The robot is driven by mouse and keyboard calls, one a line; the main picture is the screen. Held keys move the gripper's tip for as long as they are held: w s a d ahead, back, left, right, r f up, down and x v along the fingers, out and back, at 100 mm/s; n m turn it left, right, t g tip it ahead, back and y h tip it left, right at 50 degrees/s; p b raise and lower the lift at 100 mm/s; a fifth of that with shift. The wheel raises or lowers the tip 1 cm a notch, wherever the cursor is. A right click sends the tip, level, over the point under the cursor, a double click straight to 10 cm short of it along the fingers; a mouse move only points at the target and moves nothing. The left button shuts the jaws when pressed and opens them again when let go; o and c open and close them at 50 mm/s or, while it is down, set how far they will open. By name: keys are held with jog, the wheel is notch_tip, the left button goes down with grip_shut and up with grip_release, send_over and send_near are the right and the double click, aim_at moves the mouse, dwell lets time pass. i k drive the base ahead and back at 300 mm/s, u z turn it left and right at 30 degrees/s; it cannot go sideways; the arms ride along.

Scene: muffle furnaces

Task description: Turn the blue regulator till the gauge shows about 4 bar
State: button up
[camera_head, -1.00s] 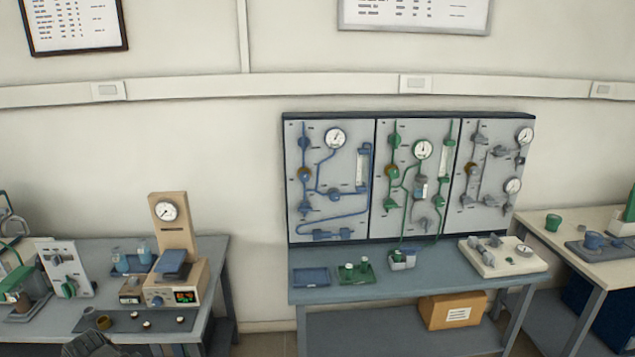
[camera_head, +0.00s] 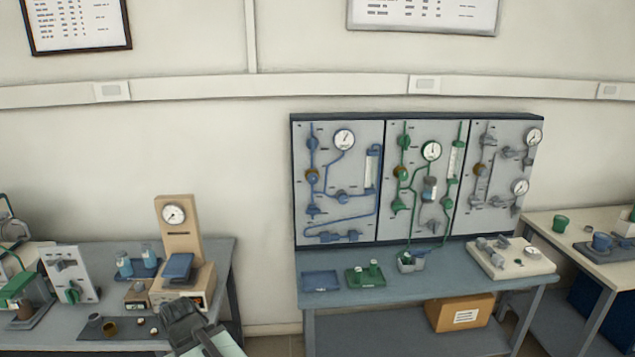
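The blue line is on the left panel (camera_head: 365,215) of the wall board. A round white gauge (camera_head: 344,138) sits at its top; its dial is too small to read. My gripper (camera_head: 183,318), dark grey, is low in the view, in front of the left bench and well apart from the panel. Its fingers are not clear enough to show whether they are open.
A bench (camera_head: 400,290) below the board carries a blue tray (camera_head: 320,281), a green tray (camera_head: 367,279) and a pale plate with fittings (camera_head: 510,258). The left bench (camera_head: 220,258) holds a beige gauge stand (camera_head: 178,235). A cardboard box (camera_head: 460,312) is underneath.

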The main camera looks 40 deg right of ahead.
aim_at(312, 177)
jog(key=z, duration=0.05)
jog(key=i, duration=1)
